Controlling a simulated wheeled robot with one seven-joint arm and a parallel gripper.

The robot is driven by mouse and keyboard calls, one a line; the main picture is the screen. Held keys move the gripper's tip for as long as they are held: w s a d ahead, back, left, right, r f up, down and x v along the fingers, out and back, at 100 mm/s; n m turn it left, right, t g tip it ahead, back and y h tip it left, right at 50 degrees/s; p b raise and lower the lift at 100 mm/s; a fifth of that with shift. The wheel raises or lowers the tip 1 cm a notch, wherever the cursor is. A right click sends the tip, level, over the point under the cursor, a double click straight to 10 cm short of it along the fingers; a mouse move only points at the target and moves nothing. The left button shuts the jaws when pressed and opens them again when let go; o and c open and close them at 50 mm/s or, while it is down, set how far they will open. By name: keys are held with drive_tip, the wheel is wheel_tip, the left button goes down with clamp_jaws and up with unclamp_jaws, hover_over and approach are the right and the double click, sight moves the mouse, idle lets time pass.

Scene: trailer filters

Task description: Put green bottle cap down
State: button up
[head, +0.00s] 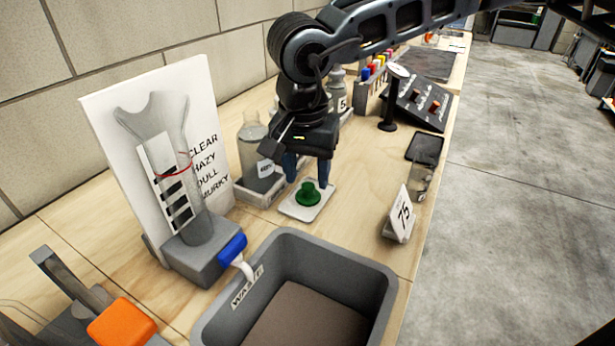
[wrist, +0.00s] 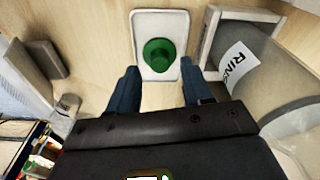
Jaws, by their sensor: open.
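The green bottle cap (head: 308,193) rests on a small white tray (head: 291,209) on the wooden bench. My gripper (head: 307,178) is open just above and behind it, with its two blue fingers apart. In the wrist view the cap (wrist: 159,55) sits on the white tray (wrist: 143,22), beyond the fingertips of my gripper (wrist: 160,85). The fingers are spread to either side, and nothing shows between them. I cannot tell the exact height of the fingertips above the tray.
A grey waste bin (head: 379,285) stands in front. A bottle (head: 252,140) in a holder is left of the tray, and a "75" sign (head: 403,215) with a glass beaker (head: 421,180) is right. A turbidity tube (head: 170,170) stands left. Bare bench lies between tray and sign.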

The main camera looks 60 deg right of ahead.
sight(306, 202)
wheel_tip(306, 202, up, 10)
drive_tip(key=a, duration=0.1)
drive_tip(key=shift+s+p, duration=0.15)
drive_tip(key=shift+p, duration=0.25)
drive_tip(key=shift+a+f, duration=0.1)
drive_tip(key=shift+f, duration=0.05)
